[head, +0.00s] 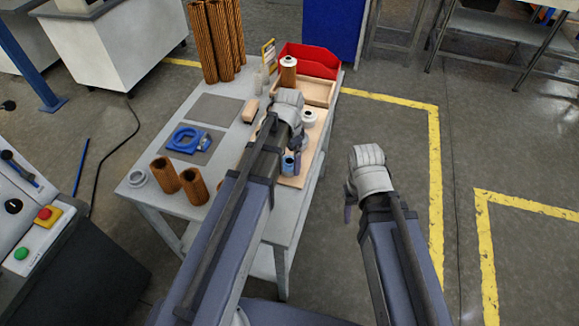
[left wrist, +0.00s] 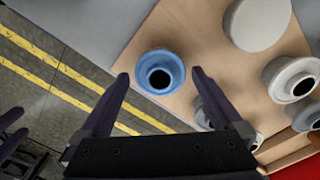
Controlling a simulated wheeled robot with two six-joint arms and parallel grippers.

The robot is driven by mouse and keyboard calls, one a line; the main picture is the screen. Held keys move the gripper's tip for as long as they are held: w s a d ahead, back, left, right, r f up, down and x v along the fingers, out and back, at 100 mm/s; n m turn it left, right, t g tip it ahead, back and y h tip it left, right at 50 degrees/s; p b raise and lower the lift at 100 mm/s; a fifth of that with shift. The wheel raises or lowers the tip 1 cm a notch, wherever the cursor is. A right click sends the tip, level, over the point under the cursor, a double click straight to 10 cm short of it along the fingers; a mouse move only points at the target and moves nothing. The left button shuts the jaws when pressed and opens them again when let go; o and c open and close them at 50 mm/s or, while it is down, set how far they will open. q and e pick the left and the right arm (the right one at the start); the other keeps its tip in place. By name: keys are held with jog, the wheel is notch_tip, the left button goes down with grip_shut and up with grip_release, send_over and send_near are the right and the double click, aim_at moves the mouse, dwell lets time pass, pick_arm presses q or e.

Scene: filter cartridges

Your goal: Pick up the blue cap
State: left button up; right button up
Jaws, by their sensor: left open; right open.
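The blue cap (left wrist: 172,64), a round piece with a dark central hole, sits on a light wooden board (left wrist: 190,20) in the left wrist view. It also shows in the head view (head: 288,165), partly hidden beside my left arm. My left gripper (left wrist: 160,75) is open and empty. In the left wrist view its fingertips appear on either side of the cap, with the cap between them; I cannot tell the height gap. In the head view the left gripper (head: 297,141) is over the board. My right gripper (head: 349,207) hangs off the table's right side, away from the cap.
White caps (left wrist: 292,80) and a white disc (left wrist: 258,22) lie close to the blue cap. A red bin (head: 310,60) stands at the table's back.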

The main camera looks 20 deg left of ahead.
aim_at(289, 160)
pick_arm(q)
jog(key=c, duration=1.2)
jog(key=shift+o, duration=0.2)
jog(key=shift+r, duration=0.1)
notch_tip(289, 160, up, 10)
jog(key=p, duration=1)
jog(key=shift+a, duration=0.1)
